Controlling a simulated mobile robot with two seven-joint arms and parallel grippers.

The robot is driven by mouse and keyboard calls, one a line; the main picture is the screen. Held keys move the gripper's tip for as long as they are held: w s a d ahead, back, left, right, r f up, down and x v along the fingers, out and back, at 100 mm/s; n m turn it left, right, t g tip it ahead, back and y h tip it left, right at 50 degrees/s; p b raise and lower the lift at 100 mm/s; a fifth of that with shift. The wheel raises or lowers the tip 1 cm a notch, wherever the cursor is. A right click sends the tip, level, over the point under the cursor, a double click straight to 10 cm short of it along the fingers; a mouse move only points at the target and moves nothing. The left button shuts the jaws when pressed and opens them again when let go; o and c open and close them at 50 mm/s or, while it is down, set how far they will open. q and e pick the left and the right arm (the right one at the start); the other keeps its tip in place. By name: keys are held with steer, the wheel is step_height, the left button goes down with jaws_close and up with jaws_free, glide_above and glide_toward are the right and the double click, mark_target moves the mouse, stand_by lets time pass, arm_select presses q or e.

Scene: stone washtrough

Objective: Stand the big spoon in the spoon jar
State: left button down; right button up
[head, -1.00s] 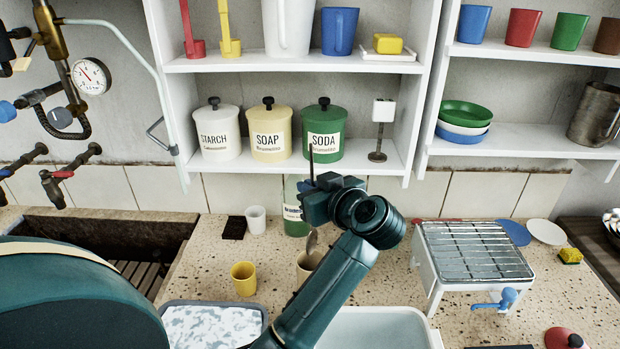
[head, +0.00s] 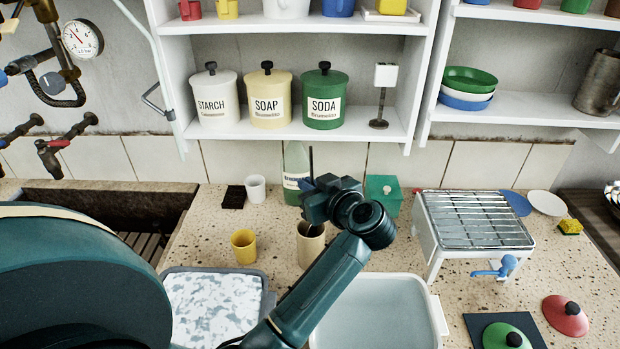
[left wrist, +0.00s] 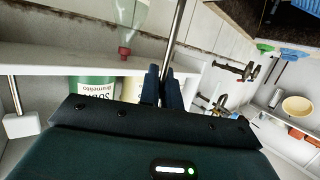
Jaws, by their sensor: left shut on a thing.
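The spoon jar (head: 311,253) is a beige cylinder standing on the speckled counter, behind the wash basins. My left gripper (head: 314,200) is above the jar, shut on the big spoon. The spoon's thin handle (head: 311,162) sticks up above the gripper in the head view. In the left wrist view, the metal handle (left wrist: 177,38) runs between the two fingers (left wrist: 161,88). The spoon's lower end is hard to make out at the jar's dark mouth, so I cannot tell how deep it is. My right gripper is not in view.
A wire rack (head: 472,220) is at the right. The shelf (head: 260,137) with canisters is above.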

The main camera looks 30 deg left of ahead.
arm_select(q)
steer(key=shift+f+b, duration=0.4)
steer(key=shift+f, duration=1.35)
steer(key=c, duration=1.5)
jaws_free()
step_height(320, 180, up, 10)
steer(key=shift+r, duration=0.1)
